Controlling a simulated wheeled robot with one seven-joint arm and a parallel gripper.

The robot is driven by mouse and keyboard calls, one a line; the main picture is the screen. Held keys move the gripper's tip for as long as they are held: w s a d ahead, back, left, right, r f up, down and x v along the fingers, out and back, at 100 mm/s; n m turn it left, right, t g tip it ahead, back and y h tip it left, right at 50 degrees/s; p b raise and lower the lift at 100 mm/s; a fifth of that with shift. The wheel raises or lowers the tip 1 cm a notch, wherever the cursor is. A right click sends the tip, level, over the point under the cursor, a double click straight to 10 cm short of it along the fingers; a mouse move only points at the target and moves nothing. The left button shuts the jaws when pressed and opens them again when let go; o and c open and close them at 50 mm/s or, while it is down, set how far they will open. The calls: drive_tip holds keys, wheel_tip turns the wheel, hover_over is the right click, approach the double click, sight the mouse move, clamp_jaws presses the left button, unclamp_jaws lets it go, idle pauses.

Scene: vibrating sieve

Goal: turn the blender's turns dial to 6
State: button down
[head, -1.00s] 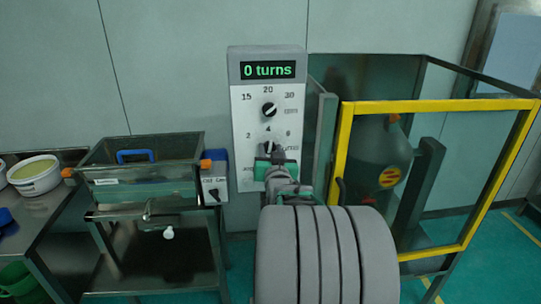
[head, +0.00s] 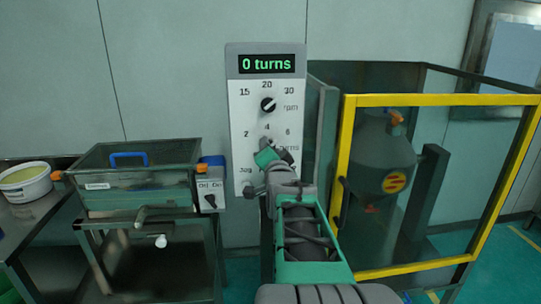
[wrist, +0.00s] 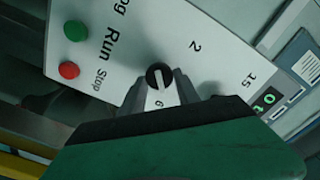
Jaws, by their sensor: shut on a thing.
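The blender's control panel (head: 239,120) stands upright in the middle of the head view, its display (head: 266,64) reading "0 turns". The turns dial is mostly hidden behind my gripper (head: 268,150) in the head view; the labels 2, 4 and 6 show around it. In the wrist view the dark round turns dial (wrist: 158,75) sits between my gripper's fingertips (wrist: 160,84). My gripper is shut on the dial. The dial's white mark lies roughly in line with the printed 6 (wrist: 158,103). The printed 2 (wrist: 195,46) is clear of the fingers.
The rpm dial (head: 268,104) is just above. In the wrist view, a green button (wrist: 75,30) and red button (wrist: 69,70) sit beside Run and Stop. A yellow-framed guard (head: 348,150) stands right of the panel, a sieve (head: 140,185) left.

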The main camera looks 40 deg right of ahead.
idle(0.4)
drive_tip(key=c, duration=0.9)
unclamp_jaws()
drive_tip(key=shift+s, duration=0.1)
drive_tip(key=b+v, duration=0.1)
drive_tip(key=v, duration=0.6)
drive_tip(key=shift+s+a, duration=0.25)
drive_tip(key=shift+a, duration=0.05)
